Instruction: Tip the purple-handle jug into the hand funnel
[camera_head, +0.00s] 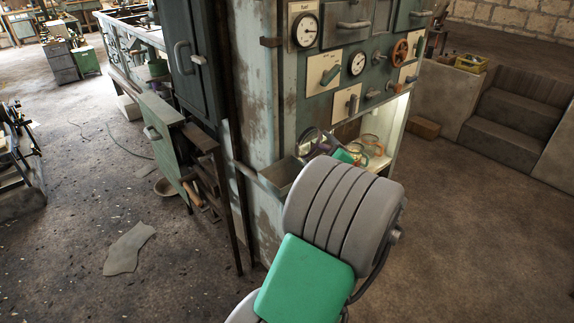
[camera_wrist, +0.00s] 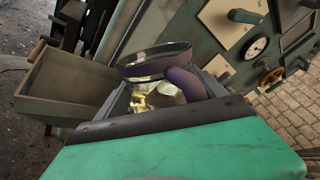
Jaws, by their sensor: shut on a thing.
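The purple-handle jug shows in the wrist view with its dark purple rim (camera_wrist: 155,62) and thick purple handle (camera_wrist: 186,84). My gripper (camera_head: 338,152) is shut on the jug, but its fingertips are mostly hidden. In the head view the jug (camera_head: 311,141) is small and partly covered by my arm, in front of the cabinet. I cannot tell how far it is tilted. I cannot pick out the hand funnel with certainty; a clear vessel with an orange ring (camera_head: 372,146) stands in the lit niche.
A grey open metal trough (camera_wrist: 65,85) juts out left of the jug; it also shows in the head view (camera_head: 281,174). The cabinet front carries gauges (camera_head: 357,62), switches and a red handwheel (camera_head: 400,51) above the niche.

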